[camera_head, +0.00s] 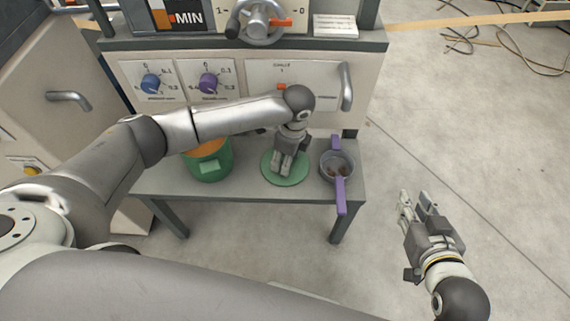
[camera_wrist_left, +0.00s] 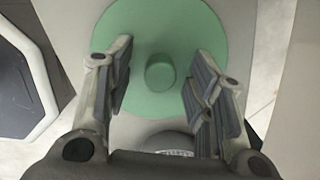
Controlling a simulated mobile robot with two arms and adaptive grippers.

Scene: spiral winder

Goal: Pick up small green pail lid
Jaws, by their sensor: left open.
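The small green pail lid (camera_head: 297,179) is a flat round disc lying on the grey bench, between the green pail and the grey pot. My left gripper (camera_head: 282,168) is above it, pointing down, and hides part of it in the head view. In the left wrist view the lid (camera_wrist_left: 205,45) has a round knob (camera_wrist_left: 160,72) in its middle. My open left fingers (camera_wrist_left: 158,88) stand on either side of the knob, apart from it. My right gripper (camera_head: 421,201) is over the floor to the right, its fingers apart and empty.
The green pail (camera_head: 209,168) with orange contents stands left of the lid. A grey pot (camera_head: 337,166) with purple handles stands to its right near the bench edge (camera_head: 262,195). A panel with knobs (camera_head: 209,83) and a metal handle (camera_head: 346,86) rises behind.

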